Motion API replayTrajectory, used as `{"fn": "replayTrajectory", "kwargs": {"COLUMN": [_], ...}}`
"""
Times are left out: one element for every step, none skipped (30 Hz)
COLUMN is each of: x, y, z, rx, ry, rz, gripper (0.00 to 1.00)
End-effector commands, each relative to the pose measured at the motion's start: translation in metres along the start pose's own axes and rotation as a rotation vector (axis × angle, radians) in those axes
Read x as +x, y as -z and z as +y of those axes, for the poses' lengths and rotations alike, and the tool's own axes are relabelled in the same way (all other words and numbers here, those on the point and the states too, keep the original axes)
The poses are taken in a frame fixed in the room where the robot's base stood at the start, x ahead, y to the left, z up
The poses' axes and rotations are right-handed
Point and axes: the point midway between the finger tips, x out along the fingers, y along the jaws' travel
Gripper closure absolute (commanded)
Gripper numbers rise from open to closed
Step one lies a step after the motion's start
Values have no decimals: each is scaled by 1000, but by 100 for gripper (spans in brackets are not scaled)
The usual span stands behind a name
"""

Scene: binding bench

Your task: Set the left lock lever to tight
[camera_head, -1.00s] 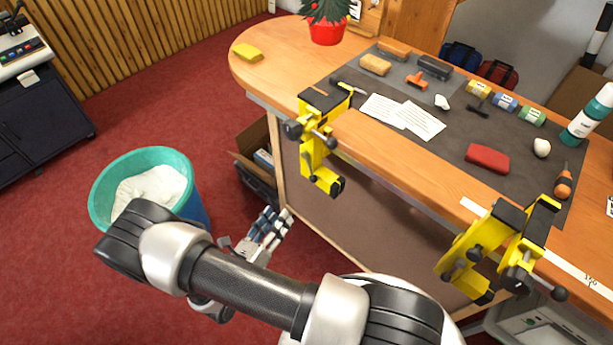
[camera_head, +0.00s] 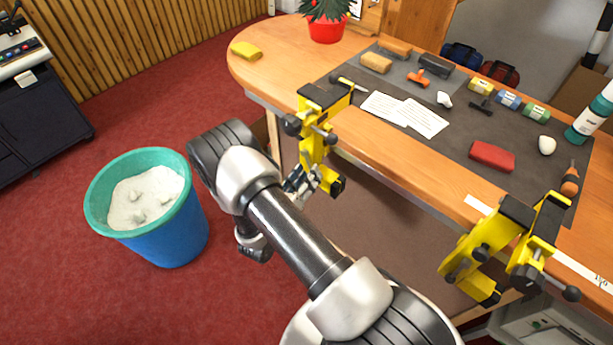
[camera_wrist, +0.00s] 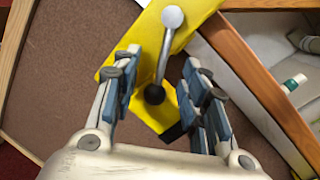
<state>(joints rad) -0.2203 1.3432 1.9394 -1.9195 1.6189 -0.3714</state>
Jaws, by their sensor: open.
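The left yellow clamp (camera_head: 316,145) is fixed to the near edge of the bench. In the wrist view its yellow body (camera_wrist: 196,22) carries the left lock lever (camera_wrist: 163,55), a thin metal rod with a silver round hub at the top and a black ball knob at the lower end. My gripper (camera_wrist: 158,66) is open, with blue-padded fingers on either side of the lever. Gaps show between the pads and the rod. In the head view my gripper (camera_head: 302,186) is at the lower part of this clamp and partly covers it.
A second yellow clamp (camera_head: 487,245) is on the bench edge at the right. A blue bin (camera_head: 170,240) stands on the red carpet to the left of my arm. The bench top (camera_head: 290,65) holds a dark mat, papers, a red block and several bottles and tools.

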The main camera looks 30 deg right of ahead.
Motion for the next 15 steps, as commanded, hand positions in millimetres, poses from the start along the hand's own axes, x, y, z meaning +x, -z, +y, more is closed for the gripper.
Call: {"fn": "replayTrajectory", "kwargs": {"x": [2, 3, 4, 4, 4, 4, 4, 4, 4, 3, 3, 3, 3, 3, 3], "y": [0, 0, 0, 0, 0, 0, 0, 0, 0, 0, 0, 0, 0, 0, 0], "z": [0, 0, 0, 0, 0, 0, 0, 0, 0, 0, 0, 0, 0, 0, 0], "rx": [1, 0, 0, 0, 0, 0, 0, 0, 0, 0, 0, 0, 0, 0, 0], "ry": [2, 2, 1, 1, 1, 1, 1, 1, 1, 1, 1, 1, 1, 1, 1], "rz": [0, 0, 0, 0, 0, 0, 0, 0, 0, 0, 0, 0, 0, 0, 0], "gripper": [60, 60, 60, 60, 60, 60, 60, 60, 60, 61, 63, 66, 68, 70, 72]}}
